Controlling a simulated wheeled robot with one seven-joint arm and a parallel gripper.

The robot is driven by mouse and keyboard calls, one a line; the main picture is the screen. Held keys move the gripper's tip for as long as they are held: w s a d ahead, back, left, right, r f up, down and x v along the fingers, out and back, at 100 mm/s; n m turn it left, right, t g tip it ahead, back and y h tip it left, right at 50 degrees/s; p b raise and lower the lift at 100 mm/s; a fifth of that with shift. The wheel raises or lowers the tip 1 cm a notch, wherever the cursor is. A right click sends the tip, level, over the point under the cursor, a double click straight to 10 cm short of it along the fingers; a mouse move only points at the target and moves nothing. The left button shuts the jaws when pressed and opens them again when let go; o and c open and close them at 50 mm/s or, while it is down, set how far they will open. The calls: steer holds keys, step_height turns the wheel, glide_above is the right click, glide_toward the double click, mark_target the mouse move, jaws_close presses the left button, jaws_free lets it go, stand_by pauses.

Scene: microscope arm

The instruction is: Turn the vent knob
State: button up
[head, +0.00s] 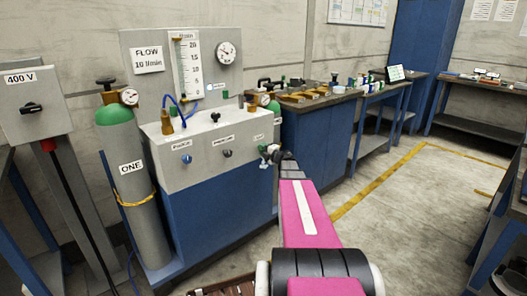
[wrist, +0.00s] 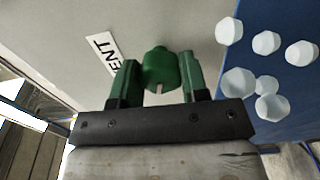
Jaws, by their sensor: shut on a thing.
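The vent knob (wrist: 160,70) is green and round with a white pointer mark, on the light grey panel face. In the wrist view my gripper (wrist: 158,63) has its two green fingers on either side of the knob, shut on it. The pointer mark faces down toward the gripper's dark crossbar. In the head view my gripper (head: 268,153) is at the right end of the grey panel (head: 200,165), and the knob is hard to make out there.
Several white faceted pieces (wrist: 266,43) show at the right against blue in the wrist view. Two other knobs (head: 227,153) and (head: 187,158) are on the panel to the left. A gas cylinder (head: 130,190) stands left. The floor (head: 400,215) at right is clear.

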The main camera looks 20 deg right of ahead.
steer(key=shift+n, duration=1.2)
steer(key=o, duration=0.9)
steer(key=shift+o, duration=0.2)
steer(key=v, duration=1.1)
steer(key=shift+a, duration=0.15)
